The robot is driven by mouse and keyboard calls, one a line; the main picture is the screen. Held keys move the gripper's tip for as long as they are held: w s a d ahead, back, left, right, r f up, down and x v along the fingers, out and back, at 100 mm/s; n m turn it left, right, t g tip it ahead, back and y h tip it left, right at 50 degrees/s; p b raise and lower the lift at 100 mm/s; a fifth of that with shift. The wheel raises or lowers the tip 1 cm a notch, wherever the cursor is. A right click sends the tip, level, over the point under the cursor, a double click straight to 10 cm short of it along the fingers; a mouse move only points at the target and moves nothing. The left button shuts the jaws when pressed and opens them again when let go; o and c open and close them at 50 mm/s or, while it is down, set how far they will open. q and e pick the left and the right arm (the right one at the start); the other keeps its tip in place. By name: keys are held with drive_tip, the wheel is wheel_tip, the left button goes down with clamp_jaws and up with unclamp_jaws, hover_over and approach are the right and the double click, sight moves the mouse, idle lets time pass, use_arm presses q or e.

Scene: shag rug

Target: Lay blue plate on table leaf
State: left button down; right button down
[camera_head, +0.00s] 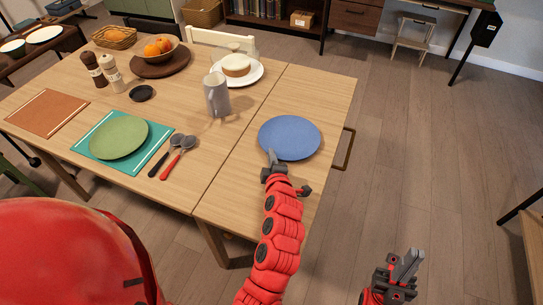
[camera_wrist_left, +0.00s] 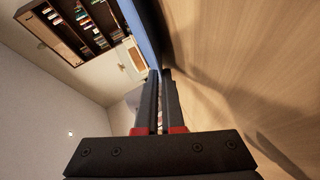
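The blue plate (camera_head: 290,137) is level over the table leaf (camera_head: 262,190), the section right of the seam, well inside its edges. I cannot tell whether it rests fully on the wood. My left gripper (camera_head: 272,160) is at the plate's near left rim. In the left wrist view the plate shows edge-on as a thin blue strip (camera_wrist_left: 140,30) that runs to the tips of my left gripper (camera_wrist_left: 160,75). The fingers are close together and look shut on the rim. My right gripper (camera_head: 403,263) is empty, over the floor right of the table; its finger gap is unclear.
The leaf around the blue plate is clear. A metal handle (camera_head: 344,149) juts from the leaf's right side.

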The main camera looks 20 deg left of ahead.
use_arm(q)
drive_tip(key=shift+f+b, duration=0.1)
drive_tip(key=shift+b, duration=0.2)
drive_tip(key=c, duration=1.3)
unclamp_jaws()
drive_tip(key=shift+r+p, duration=0.3)
drive_tip(key=shift+p, duration=0.2)
drive_tip(key=b+v, duration=0.3)
drive_tip(key=v, duration=0.8)
drive_tip(key=shift+f, duration=0.15)
drive_tip(key=shift+s+d, duration=0.15)
drive_tip(key=shift+s, duration=0.35)
